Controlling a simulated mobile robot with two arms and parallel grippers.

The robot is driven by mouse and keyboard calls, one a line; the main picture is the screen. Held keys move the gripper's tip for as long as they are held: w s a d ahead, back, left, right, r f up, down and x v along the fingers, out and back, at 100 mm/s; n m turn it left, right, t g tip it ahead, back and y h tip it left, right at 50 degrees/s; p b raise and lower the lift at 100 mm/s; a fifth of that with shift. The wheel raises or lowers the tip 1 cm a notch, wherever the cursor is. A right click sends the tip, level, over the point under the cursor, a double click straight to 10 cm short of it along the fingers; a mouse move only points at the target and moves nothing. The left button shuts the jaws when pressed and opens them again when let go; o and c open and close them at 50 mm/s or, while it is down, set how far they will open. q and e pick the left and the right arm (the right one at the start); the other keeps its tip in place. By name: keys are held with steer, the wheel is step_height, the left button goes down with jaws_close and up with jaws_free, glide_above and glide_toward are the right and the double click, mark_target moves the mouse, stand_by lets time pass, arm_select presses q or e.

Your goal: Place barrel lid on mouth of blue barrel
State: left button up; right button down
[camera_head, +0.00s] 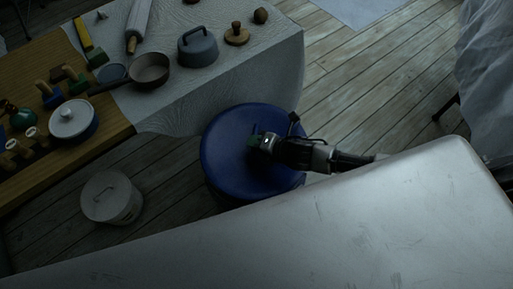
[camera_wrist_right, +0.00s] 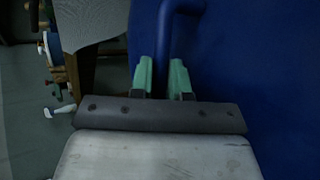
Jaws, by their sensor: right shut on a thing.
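The blue barrel (camera_head: 211,186) stands on the wooden floor beside the cloth-covered table, with its lower side partly showing. The round blue barrel lid (camera_head: 228,130) is level over its mouth and covers it from above. I cannot tell whether the lid rests fully on the rim. My right gripper (camera_head: 258,143) reaches in from the right over the lid's middle. In the right wrist view its green fingertips (camera_wrist_right: 162,78) are shut on the lid's blue handle (camera_wrist_right: 164,40), with the blue lid (camera_wrist_right: 240,60) filling the right side. My left gripper is not in view.
The table (camera_head: 215,95) at upper left carries a grey lidded pot (camera_head: 197,48), a brown pan (camera_head: 149,70), a white-lidded pot (camera_head: 72,120) and several tools. A pale bucket (camera_head: 111,198) stands on the floor left of the barrel. Open floor (camera_head: 370,75) lies at upper right.

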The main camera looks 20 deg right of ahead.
steer(key=shift+f, duration=1.6)
steer(key=shift+f+b, duration=0.1)
steer(key=shift+b, duration=0.25)
steer(key=c, duration=1.1)
jaws_free()
steer(key=shift+s+d, duration=0.1)
steer(key=shift+s, duration=0.1)
steer(key=p+v, duration=0.1)
steer(key=v, duration=1)
steer(key=shift+s+d+r, duration=0.2)
steer(key=shift+r, duration=0.15)
